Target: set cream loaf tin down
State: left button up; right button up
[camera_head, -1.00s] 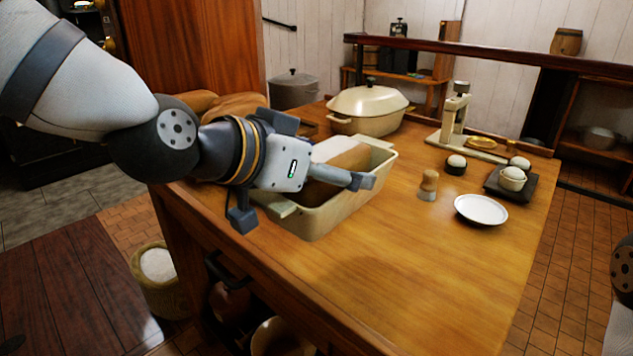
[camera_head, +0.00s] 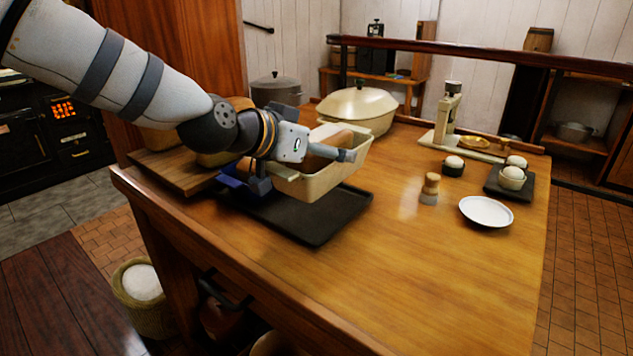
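The cream loaf tin (camera_head: 325,182) is a rectangular dish with a brown loaf (camera_head: 325,146) in it. It is over a flat black tray (camera_head: 318,226) near the table's front left. I cannot tell whether its base touches the tray or hangs just above it. My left gripper (camera_head: 306,168) is at the tin's left part, its fingers spread across the tin and gripping it. One fingertip shows at the tin's right side, the other at its front left. The gripper and wrist hide the tin's back left part. My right gripper is out of view.
A wooden board (camera_head: 178,172) with bread lies left of the tray, beside a small blue item (camera_head: 232,186). A lidded cream casserole (camera_head: 358,108) and a grey pot (camera_head: 276,90) stand behind. A shaker (camera_head: 430,188) and white plate (camera_head: 486,211) are right. The table's front right is clear.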

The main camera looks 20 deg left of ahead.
pick_arm(q)
jog(key=w+f, duration=0.1)
jog(key=f, duration=0.1)
jog(key=w+a+f, duration=0.1)
jog(key=f, duration=0.1)
jog(key=w+f+b, duration=0.1)
jog(key=shift+w+a+f, duration=0.35)
jog(key=shift+f, duration=0.05)
jog(key=f, duration=0.2)
jog(key=f+b, duration=0.1)
jog(key=shift+w+a+f, duration=0.15)
jog(key=shift+w+f, duration=0.1)
jog(key=shift+f, duration=0.05)
jog(key=shift+r, duration=0.1)
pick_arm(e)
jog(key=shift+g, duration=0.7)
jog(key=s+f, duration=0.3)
pick_arm(q)
jog(key=o, duration=1.1)
jog(key=shift+f, duration=0.25)
